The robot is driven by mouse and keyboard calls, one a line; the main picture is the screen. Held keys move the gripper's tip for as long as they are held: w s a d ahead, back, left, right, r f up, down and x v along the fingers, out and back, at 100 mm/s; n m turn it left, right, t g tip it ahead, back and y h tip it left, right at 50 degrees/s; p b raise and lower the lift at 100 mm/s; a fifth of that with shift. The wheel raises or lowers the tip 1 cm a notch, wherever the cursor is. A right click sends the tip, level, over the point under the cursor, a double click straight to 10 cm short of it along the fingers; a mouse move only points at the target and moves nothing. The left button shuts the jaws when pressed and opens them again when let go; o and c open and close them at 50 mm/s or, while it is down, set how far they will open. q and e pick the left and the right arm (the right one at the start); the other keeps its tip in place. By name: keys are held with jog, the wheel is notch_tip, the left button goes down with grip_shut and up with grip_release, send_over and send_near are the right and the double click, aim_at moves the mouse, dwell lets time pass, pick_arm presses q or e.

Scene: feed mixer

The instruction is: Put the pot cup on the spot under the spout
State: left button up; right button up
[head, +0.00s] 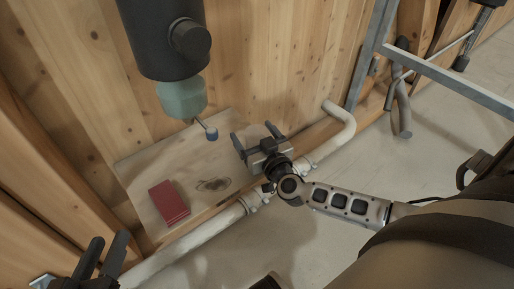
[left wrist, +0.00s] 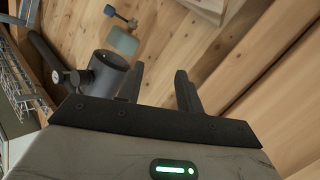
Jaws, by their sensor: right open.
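The teal spout (head: 182,98) hangs under a dark cylinder (head: 165,40), above a wooden shelf (head: 150,160). A dark round mark (head: 213,184) on the shelf's board looks like the spot. I cannot make out a pot cup in either view. My right gripper (head: 255,136) is open and empty at the shelf's right side, up and right of the mark. My left gripper (head: 103,254) is at the lower left of the head view, away from the mark. In the left wrist view its fingers (left wrist: 158,88) are apart with nothing between them; the spout (left wrist: 122,40) shows beyond.
A red block (head: 168,202) lies on the shelf left of the mark. A pale pipe (head: 205,230) runs along the shelf's front edge. A metal frame (head: 440,80) stands at upper right.

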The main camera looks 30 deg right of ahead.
jog(key=shift+w, duration=0.1)
pick_arm(q)
jog(key=shift+w+r, duration=0.1)
jog(key=shift+r, duration=0.1)
pick_arm(e)
jog(key=c, duration=1.1)
jog(key=shift+c, duration=0.2)
jog(key=shift+r, duration=0.15)
